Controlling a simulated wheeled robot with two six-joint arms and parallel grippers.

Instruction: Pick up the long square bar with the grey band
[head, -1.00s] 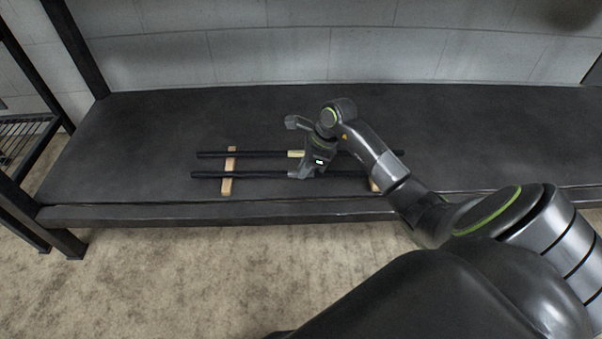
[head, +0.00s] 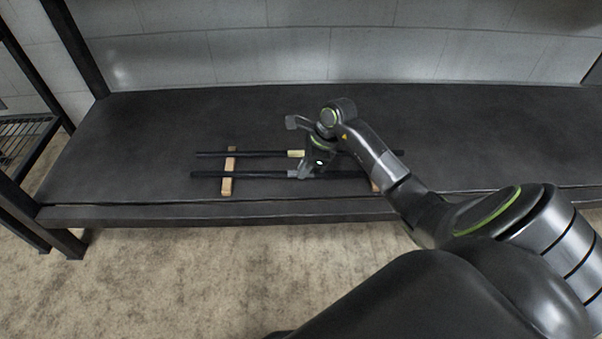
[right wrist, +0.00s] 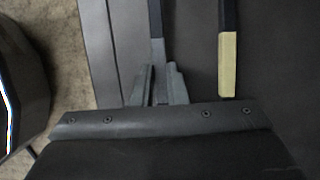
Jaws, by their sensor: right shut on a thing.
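The long square bar with the grey band (head: 245,175) is the front one of two dark bars lying across wooden supports on the dark bench. My right gripper (right wrist: 158,82) is shut on this bar near its grey band, with one finger on each side in the right wrist view. In the head view my right gripper (head: 306,174) is at the bar's middle, and its arm hides part of the bar's right half. The bar appears still level at its supports. My left gripper is not in view.
A second dark bar with a cream band (head: 296,154) lies parallel just behind, close to my right gripper. The left wooden support (head: 227,186) shows clearly; the right one (head: 375,186) is partly hidden. The bench top (head: 130,140) is otherwise clear. A wall stands behind.

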